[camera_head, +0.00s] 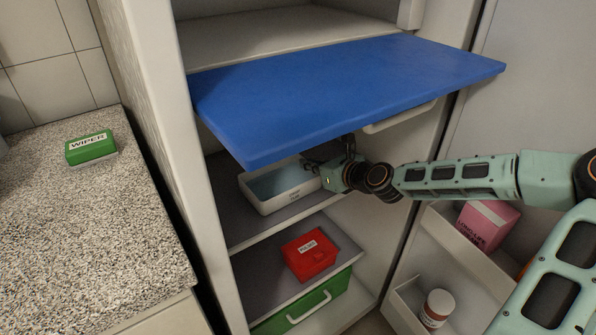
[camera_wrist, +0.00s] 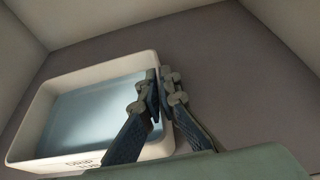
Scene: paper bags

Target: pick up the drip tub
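The drip tub (camera_head: 268,205) is a white rectangular tub with a pale blue inside and dark lettering on its front. It sits on a grey shelf under the blue board, which hides part of its back. In the wrist view the tub (camera_wrist: 38,110) fills the left half. My gripper (camera_wrist: 158,85) is at its right wall, one finger inside and one outside, with the pads close together on the rim. In the head view my gripper (camera_head: 318,168) reaches in from the right, its fingertips partly hidden in shadow under the board.
The blue board (camera_head: 345,85) juts out just above my gripper. A red box (camera_head: 309,255) sits on the shelf below, over a green drawer (camera_head: 305,305). The open door at right holds a pink carton (camera_head: 487,225) and a jar (camera_head: 437,308). A green wiper box (camera_head: 91,147) lies on the left counter.

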